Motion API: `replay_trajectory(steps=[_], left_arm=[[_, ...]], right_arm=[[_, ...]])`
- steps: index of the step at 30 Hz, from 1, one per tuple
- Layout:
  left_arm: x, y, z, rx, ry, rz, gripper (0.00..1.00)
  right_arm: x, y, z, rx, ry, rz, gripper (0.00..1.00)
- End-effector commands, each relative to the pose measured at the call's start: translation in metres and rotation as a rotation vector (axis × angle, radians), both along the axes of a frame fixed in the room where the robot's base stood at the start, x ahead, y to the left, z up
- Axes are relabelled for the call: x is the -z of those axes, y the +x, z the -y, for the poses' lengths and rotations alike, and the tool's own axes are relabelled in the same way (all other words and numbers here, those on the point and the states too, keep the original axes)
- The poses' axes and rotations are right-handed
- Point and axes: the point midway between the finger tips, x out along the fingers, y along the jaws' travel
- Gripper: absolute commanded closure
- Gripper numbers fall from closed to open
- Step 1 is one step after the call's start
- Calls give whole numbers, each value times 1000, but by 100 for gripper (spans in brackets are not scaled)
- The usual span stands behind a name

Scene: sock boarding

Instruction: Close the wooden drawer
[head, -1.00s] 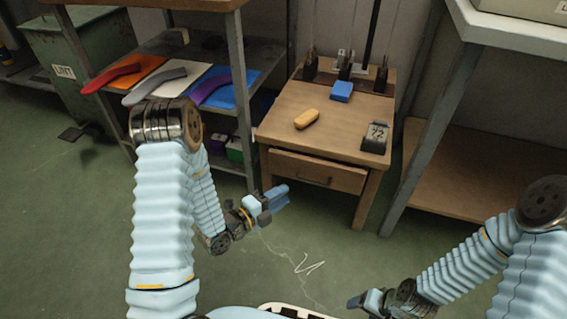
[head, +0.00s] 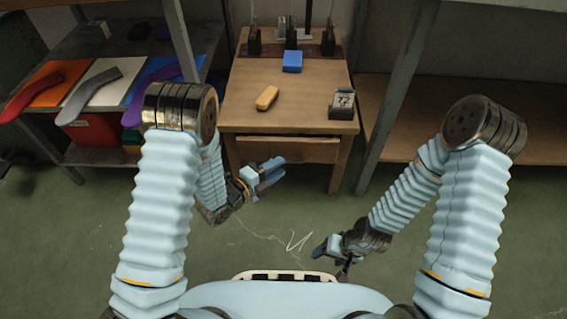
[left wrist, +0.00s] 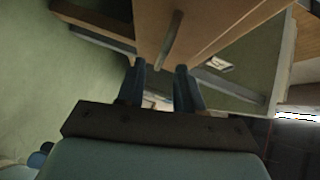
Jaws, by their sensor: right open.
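The wooden drawer (head: 290,152) is under the top of the small wooden table (head: 296,104). A lighter strip shows along its upper edge; I cannot tell exactly how far it stands out. In the left wrist view, a wooden front with a bar handle (left wrist: 171,40) is ahead of the fingers. My left gripper (head: 272,174) is open and empty, low in front of the drawer's left part. Its two fingers show apart in the left wrist view (left wrist: 160,88), not touching the handle. My right gripper (head: 318,248) is open and low, well in front of the table.
A yellow-brown block (head: 267,98), a blue block (head: 292,61) and a number display (head: 342,103) are on the tabletop. A shelf with coloured sheets stands left. A grey-legged bench (head: 393,95) stands right. Green floor (head: 270,220) in front is clear.

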Motion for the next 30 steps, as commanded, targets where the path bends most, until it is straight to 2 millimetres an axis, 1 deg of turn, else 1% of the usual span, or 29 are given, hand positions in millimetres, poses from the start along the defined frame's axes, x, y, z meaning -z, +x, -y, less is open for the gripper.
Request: replay_trajectory(steps=[1, 6, 10, 17, 20, 24, 30], left_arm=[[1, 6, 7, 2, 0, 1, 64], [4, 20, 21, 1, 0, 1, 64], [5, 24, 25, 0, 0, 0, 64], [5, 24, 25, -1, 0, 0, 64], [5, 24, 25, -1, 0, 0, 78], [5, 24, 25, -1, 0, 0, 99], [5, 24, 24, -1, 0, 0, 100]], right_arm=[[1, 0, 0, 0, 0, 0, 31], [2, 0, 0, 0, 0, 1, 31], [2, 0, 0, 0, 0, 1, 31], [2, 0, 0, 0, 0, 1, 31], [2, 0, 0, 0, 0, 1, 31], [2, 0, 0, 0, 0, 1, 31], [2, 0, 0, 0, 0, 1, 31]])
